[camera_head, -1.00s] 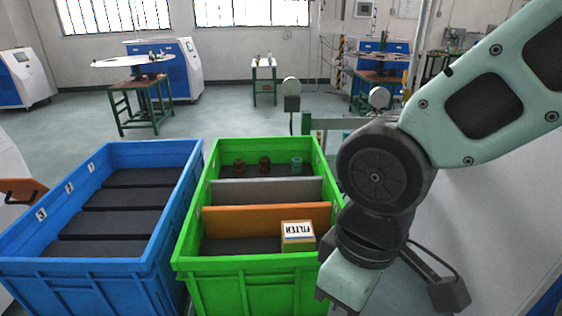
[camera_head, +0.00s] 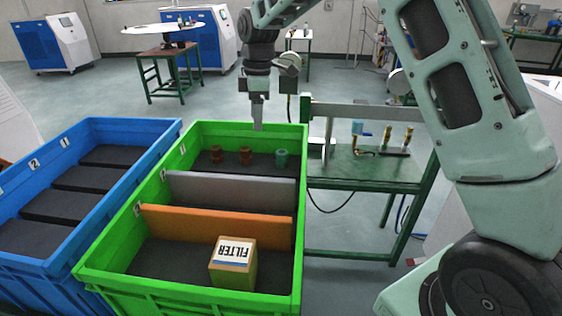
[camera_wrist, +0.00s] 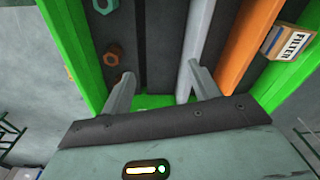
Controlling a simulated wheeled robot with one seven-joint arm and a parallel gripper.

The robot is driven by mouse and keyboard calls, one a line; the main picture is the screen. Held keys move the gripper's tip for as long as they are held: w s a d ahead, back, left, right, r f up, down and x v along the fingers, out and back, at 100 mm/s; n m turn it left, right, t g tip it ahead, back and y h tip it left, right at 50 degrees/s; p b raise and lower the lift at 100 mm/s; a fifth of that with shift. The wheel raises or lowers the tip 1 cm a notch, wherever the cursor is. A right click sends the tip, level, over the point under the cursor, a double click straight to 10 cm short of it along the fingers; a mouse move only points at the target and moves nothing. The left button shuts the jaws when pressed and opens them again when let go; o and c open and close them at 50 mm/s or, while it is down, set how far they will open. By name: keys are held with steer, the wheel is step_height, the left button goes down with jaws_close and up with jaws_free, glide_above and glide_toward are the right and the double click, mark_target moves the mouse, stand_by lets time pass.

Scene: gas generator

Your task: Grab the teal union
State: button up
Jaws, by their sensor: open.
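The teal union (camera_head: 281,158) stands in the far compartment of the green crate (camera_head: 190,303), at its right end. Two brown unions (camera_head: 216,153) (camera_head: 245,155) stand to its left in the same compartment. In the wrist view the teal union (camera_wrist: 105,5) is at the top edge, partly cut off, with a brown union (camera_wrist: 112,54) below it. My gripper (camera_head: 258,127) points down above the far part of the crate, apart from the teal union. Its two fingers, also seen in the wrist view (camera_wrist: 160,70), are spread with nothing between them.
A grey divider (camera_head: 230,190) and an orange divider (camera_head: 215,226) split the green crate. A FILTER box (camera_head: 233,265) sits in the near compartment. A blue crate (camera_head: 60,265) stands left. A green workbench (camera_head: 370,175) with fittings stands right, behind the crate.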

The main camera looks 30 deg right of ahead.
steer(key=n, duration=0.2)
glide_above(282, 152)
step_height(282, 152, down, 3)
steer(key=shift+h, duration=0.4)
steer(key=f, duration=0.3)
steer(key=f+p, duration=0.1)
steer(key=f, duration=0.3)
steer(key=f+p, duration=0.1)
steer(key=f, duration=0.3)
steer(key=shift+w+d, duration=0.25)
steer(key=shift+d, duration=0.05)
steer(key=shift+s+a+f+p, duration=0.1)
steer(key=shift+f+p, duration=0.45)
steer(key=shift+f, duration=0.9)
steer(key=shift+s+a+f+p, duration=0.1)
steer(key=shift+f+p, duration=0.45)
steer(key=shift+f, duration=0.9)
steer(key=c, duration=1.1)
